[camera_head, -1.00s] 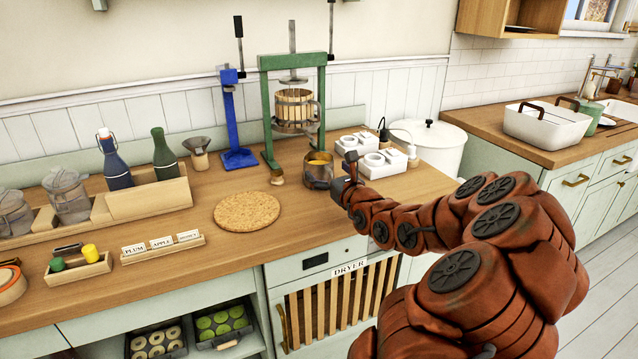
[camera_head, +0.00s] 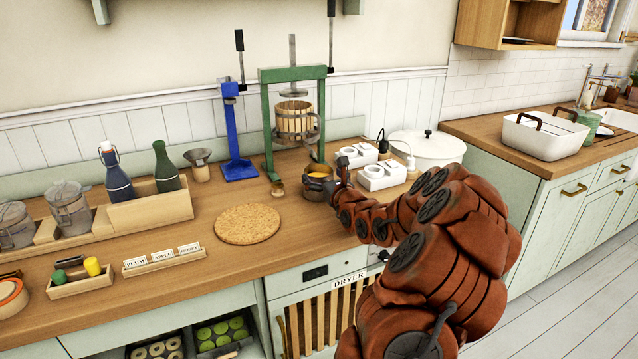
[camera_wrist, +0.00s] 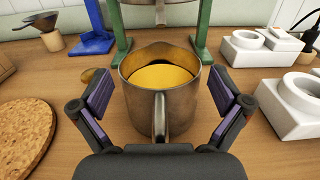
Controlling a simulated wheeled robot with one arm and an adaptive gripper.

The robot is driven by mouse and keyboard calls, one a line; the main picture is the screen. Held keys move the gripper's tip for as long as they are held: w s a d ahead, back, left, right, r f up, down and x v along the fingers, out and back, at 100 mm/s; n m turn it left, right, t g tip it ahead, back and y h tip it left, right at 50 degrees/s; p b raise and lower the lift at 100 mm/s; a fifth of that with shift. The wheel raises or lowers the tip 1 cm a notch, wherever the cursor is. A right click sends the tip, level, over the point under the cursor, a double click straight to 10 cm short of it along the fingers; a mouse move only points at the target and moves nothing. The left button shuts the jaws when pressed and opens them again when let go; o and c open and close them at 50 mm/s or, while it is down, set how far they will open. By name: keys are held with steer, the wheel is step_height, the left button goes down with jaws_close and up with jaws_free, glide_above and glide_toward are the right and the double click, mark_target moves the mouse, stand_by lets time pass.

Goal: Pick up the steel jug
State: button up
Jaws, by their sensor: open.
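The steel jug (camera_wrist: 140,103) stands upright on the wooden counter in the wrist view, with yellow-orange contents inside and its handle facing me. My gripper (camera_wrist: 163,103) is open, with one finger on each side of the jug, near the handle. Gaps show between the fingers and the jug's wall. In the head view the jug (camera_head: 316,185) stands in front of the green press, and my gripper (camera_head: 341,178) is at its right side, partly hiding it.
The green press (camera_head: 264,125) and blue stand (camera_head: 236,140) are behind the jug. White blocks with round openings (camera_head: 383,176) stand close on the right. A round cork mat (camera_head: 247,223) lies to the left. A white lidded pot (camera_head: 440,148) is farther right.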

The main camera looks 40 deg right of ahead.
steer(key=shift+w, duration=0.25)
steer(key=shift+c, duration=0.3)
steer(key=c, duration=1.2)
steer(key=shift+c, duration=0.7)
steer(key=shift+r, duration=0.15)
